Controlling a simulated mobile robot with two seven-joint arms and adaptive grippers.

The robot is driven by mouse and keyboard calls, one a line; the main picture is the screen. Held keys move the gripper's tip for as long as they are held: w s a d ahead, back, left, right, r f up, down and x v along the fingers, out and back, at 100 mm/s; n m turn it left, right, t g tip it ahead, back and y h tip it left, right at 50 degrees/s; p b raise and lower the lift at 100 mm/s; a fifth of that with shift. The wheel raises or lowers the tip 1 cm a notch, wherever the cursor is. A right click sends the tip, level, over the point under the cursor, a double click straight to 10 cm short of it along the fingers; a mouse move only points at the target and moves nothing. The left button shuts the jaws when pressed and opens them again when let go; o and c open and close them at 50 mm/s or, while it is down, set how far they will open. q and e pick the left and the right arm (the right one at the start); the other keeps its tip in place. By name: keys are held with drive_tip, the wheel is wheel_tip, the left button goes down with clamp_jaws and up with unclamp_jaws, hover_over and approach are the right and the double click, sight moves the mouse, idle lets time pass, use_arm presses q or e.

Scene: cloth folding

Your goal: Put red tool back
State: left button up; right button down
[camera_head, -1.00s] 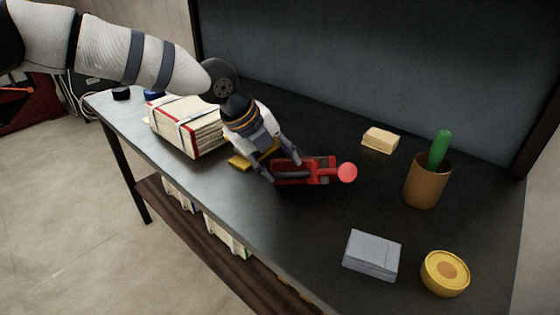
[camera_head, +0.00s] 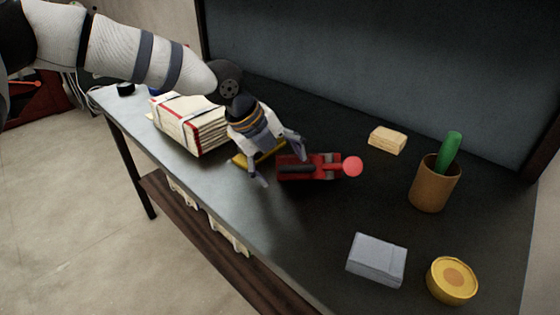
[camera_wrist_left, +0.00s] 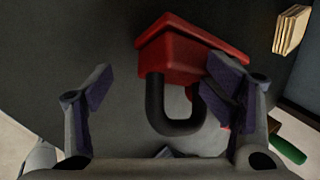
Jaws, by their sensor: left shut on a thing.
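The red tool (camera_head: 322,166) lies on the dark tabletop, with a black handle and a round red end pointing right. My left gripper (camera_head: 283,168) is low over its handle end. In the left wrist view, the fingers of my left gripper (camera_wrist_left: 160,95) stand wide apart on either side of the tool's black looped handle (camera_wrist_left: 175,110). A gap shows between the left finger and the handle. The right finger overlaps the red body (camera_wrist_left: 185,52); whether it touches cannot be told. My right gripper is not in view.
A strapped paper stack (camera_head: 192,125) is left of my gripper, with a yellow piece (camera_head: 252,156) beside it. A wooden block (camera_head: 387,139), brown cup (camera_head: 433,188) with a green tool, grey box (camera_head: 376,260) and yellow tin (camera_head: 452,280) stand right.

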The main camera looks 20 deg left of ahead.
use_arm(q)
drive_tip(key=shift+s+f, duration=0.1)
drive_tip(key=shift+f, duration=0.15)
drive_tip(key=shift+a+r, duration=0.1)
drive_tip(key=shift+r, duration=0.05)
drive_tip(key=v, duration=1.2)
drive_tip(key=shift+r, duration=0.15)
drive_tip(key=shift+w, duration=0.2)
